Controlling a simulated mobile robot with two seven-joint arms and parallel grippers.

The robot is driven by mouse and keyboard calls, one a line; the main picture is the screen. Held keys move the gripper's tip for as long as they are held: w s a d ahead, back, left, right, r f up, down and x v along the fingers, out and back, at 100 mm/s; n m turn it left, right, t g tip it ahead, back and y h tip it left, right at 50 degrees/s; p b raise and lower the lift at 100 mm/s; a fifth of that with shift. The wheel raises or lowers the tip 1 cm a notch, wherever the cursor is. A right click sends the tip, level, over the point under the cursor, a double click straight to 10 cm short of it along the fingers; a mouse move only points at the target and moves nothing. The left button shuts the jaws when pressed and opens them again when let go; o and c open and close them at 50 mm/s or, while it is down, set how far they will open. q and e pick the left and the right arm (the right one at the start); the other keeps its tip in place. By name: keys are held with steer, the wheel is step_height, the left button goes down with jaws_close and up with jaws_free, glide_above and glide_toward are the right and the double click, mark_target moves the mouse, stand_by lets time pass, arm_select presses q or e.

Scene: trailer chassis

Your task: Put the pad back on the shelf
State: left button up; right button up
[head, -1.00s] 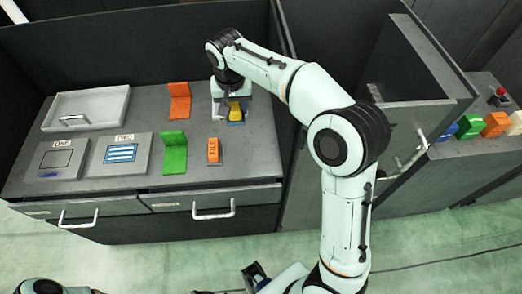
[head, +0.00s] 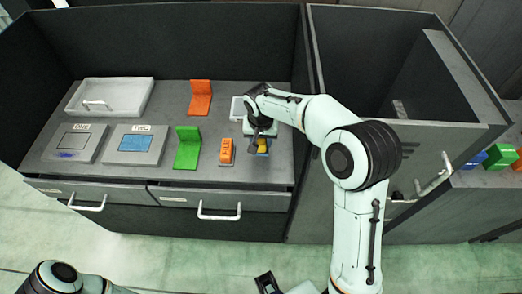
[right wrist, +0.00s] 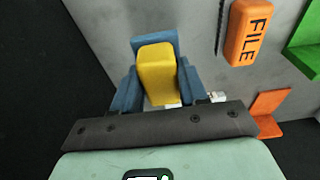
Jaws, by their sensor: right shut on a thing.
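My right gripper (head: 262,148) is over the front right part of the grey desk top, right of the orange FILE item (head: 226,151). It is shut on a yellow block (head: 263,144), which I take to be the pad. In the right wrist view the yellow block (right wrist: 157,72) sits between blue side pieces, with a blue edge (right wrist: 154,41) beyond its far end. I cannot tell whether the block touches the desk. The FILE item also shows in the right wrist view (right wrist: 249,30). My left gripper is out of view. No shelf can be made out for certain.
The desk top (head: 165,109) holds a white tray (head: 105,92), panels ONE (head: 76,143) and TWO (head: 136,143), and orange (head: 200,98) and green (head: 187,148) L-shaped pieces. A dark open-topped cabinet (head: 345,75) stands right. Coloured blocks (head: 500,157) lie beyond it.

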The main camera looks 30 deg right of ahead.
mark_target(261, 141)
steer(key=shift+f, duration=2.75)
steer(key=shift+f+b, duration=0.1)
steer(key=shift+b, duration=0.2)
steer(key=o, duration=1)
steer(key=shift+r, duration=0.3)
steer(key=r, duration=0.4)
steer(key=s+r, duration=0.1)
steer(key=r, duration=0.2)
steer(key=a+r+p, duration=0.1)
steer(key=r, duration=0.3)
steer(key=shift+s+r, duration=0.3)
